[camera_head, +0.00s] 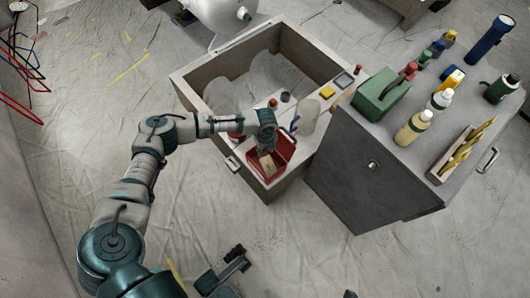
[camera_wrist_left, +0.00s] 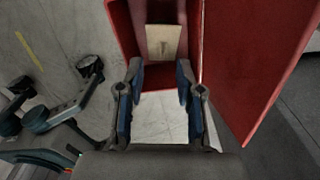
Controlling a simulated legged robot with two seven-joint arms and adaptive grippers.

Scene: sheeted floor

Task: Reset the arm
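My left gripper (camera_head: 266,143) is over an open red box (camera_head: 285,148) at the near end of the cart. In the left wrist view its two fingers (camera_wrist_left: 160,95) are apart, with nothing between them. The red box (camera_wrist_left: 238,60) shows ahead of them, with a tan block (camera_wrist_left: 164,42) lying inside it. The block also shows in the head view (camera_head: 267,163), just below the gripper. My right gripper (camera_head: 224,272) is low at the bottom of the head view, away from the cart. Its dark fingers look spread and empty.
The cart (camera_head: 222,62) has a deep bin holding pale translucent containers. A grey cabinet (camera_head: 355,168) to its right carries a green toolbox (camera_head: 382,96), bottles (camera_head: 413,128), a blue flashlight (camera_head: 489,41) and a tray of yellow tools (camera_head: 462,152). The sheeted floor (camera_head: 95,130) at left is mostly clear.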

